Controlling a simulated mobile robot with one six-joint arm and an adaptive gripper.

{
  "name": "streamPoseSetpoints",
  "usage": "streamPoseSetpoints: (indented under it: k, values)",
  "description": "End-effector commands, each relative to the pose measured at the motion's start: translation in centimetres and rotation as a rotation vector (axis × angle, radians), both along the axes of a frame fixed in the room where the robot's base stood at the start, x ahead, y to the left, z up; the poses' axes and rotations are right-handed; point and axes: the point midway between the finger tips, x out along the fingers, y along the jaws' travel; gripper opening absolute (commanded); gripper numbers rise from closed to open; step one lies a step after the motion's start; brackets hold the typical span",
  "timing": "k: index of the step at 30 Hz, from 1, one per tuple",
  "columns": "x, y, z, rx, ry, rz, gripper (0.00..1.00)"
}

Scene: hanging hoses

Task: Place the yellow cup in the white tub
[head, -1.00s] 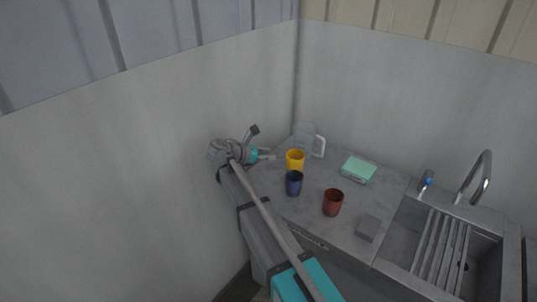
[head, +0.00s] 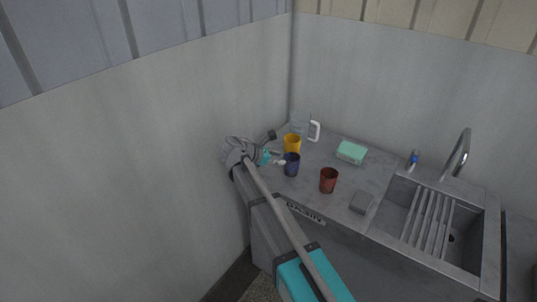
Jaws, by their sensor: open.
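The yellow cup (head: 293,143) stands upright on the grey counter, in front of a clear pitcher and behind the blue cup. My gripper (head: 277,157) is open at the left edge of the counter, just left of the yellow and blue cups. Its fingers point right, and nothing shows between them. Whether a fingertip touches a cup I cannot tell at this size. I see no white tub in this view.
A dark blue cup (head: 291,165) and a red cup (head: 328,180) stand close by. Behind are a clear pitcher (head: 301,124) and a green box (head: 351,152). A grey block (head: 361,203) lies near the sink (head: 460,248) with its tap (head: 461,153). A wall (head: 130,190) runs along the left.

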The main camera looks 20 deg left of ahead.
Motion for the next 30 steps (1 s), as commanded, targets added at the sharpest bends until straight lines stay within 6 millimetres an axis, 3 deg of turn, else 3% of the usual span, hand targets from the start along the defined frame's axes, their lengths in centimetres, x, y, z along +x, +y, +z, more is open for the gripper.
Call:
streamPoseSetpoints:
  k: [14,20,30]
  values:
    - [-0.7,-8.5,-2.5,0.250,-0.041,-0.233,0.44]
    - [-2.1,-14.5,-4.3,0.439,-0.084,-0.438,0.44]
    - [-6.4,-24.5,-7.3,0.797,-0.195,-0.911,0.44]
